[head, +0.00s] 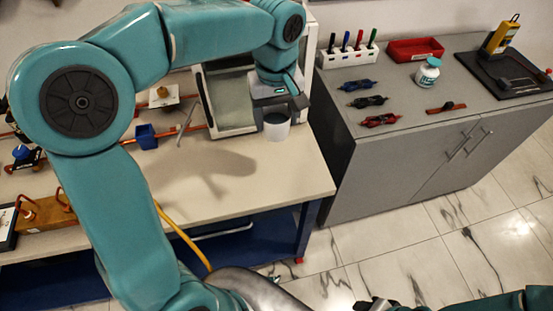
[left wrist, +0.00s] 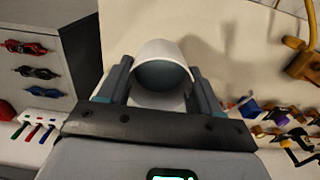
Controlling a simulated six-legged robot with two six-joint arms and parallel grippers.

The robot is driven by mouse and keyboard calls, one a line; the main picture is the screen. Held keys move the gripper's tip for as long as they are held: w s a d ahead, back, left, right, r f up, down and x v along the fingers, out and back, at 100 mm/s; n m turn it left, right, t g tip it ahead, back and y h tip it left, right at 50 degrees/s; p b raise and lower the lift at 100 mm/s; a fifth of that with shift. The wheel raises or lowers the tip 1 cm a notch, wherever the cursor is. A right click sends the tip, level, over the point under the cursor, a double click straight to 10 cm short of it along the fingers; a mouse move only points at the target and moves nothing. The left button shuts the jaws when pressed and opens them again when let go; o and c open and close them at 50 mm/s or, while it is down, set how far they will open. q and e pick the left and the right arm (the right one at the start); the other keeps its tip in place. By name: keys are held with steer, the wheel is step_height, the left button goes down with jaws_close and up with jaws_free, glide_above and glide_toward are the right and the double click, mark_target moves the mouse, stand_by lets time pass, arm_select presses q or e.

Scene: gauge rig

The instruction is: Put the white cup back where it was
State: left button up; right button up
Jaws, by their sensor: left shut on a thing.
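The white cup (head: 276,129) is between the fingers of my left gripper (head: 274,112), over the back right part of the beige table (head: 290,172). In the left wrist view, the cup (left wrist: 161,52) shows its open rim and grey-blue inside, with a finger of the left gripper (left wrist: 160,88) on each side. The left gripper is shut on the cup. I cannot tell whether the cup's base touches the table. My right gripper (head: 378,304) shows only as a dark part at the bottom edge, and its jaws are unclear.
A blue box (head: 146,136) and orange piping lie to the left. A grey cabinet (head: 345,150) to the right holds a pen rack (head: 349,57), a red tray (head: 414,48) and a white jar (head: 428,74). The table's front is clear.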

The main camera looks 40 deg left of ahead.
arm_select(q)
step_height(320, 180, down, 15)
steer(key=shift+w+d, duration=0.1)
steer(key=shift+b, duration=0.3)
steer(key=shift+f, duration=0.2)
steer(key=o, duration=1.1)
steer(key=shift+o, duration=0.2)
steer(key=shift+r, duration=0.1)
step_height(320, 180, up, 12)
steer(key=shift+r+p, duration=0.15)
steer(key=shift+p, duration=0.2)
